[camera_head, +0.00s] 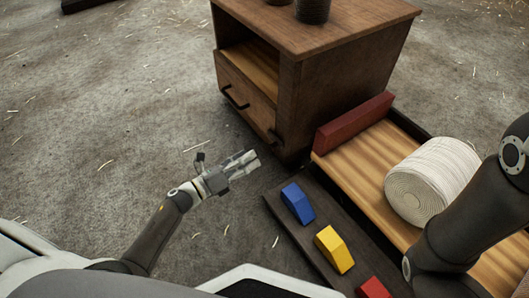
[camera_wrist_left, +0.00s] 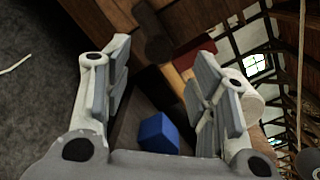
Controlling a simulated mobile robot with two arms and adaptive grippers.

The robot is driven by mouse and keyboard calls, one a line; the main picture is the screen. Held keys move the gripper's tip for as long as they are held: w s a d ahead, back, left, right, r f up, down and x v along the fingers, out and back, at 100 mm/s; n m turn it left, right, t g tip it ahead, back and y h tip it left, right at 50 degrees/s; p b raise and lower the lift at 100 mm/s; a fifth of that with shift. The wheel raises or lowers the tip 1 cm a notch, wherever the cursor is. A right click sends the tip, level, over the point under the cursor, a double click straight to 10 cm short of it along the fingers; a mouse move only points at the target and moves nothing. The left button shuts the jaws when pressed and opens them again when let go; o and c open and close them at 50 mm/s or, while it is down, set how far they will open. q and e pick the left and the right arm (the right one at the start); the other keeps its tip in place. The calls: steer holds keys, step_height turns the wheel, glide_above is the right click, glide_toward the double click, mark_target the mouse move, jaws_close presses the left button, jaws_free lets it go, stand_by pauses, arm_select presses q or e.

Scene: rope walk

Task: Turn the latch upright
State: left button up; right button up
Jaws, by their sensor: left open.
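The latch (camera_head: 274,137) is a small dark piece low on the front of the brown wooden cabinet (camera_head: 300,95), beside the drawer (camera_head: 243,97) and near the cabinet's corner. In the left wrist view the latch (camera_wrist_left: 155,35) is a dark bar with a rounded end, ahead between my fingers. It looks slanted there, but I cannot tell its exact angle. My left gripper (camera_head: 255,159) is open and empty. It is in front of the cabinet, apart from the latch, with its fingers pointing toward the cabinet's lower corner. My right gripper is out of view.
A dark board with a blue block (camera_head: 297,203), a yellow block (camera_head: 334,249) and a red block (camera_head: 373,288) lies right of my left gripper. A white rope coil (camera_head: 431,181) rests on a wooden tray (camera_head: 358,165). The floor at left is clear.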

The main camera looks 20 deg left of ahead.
mark_target(263, 150)
arm_select(q)
steer(key=b+x, duration=0.2)
steer(key=x, duration=0.4)
steer(key=shift+f, duration=0.15)
steer(key=shift+w+d, duration=0.35)
steer(key=shift+w, duration=0.15)
steer(key=c, duration=1)
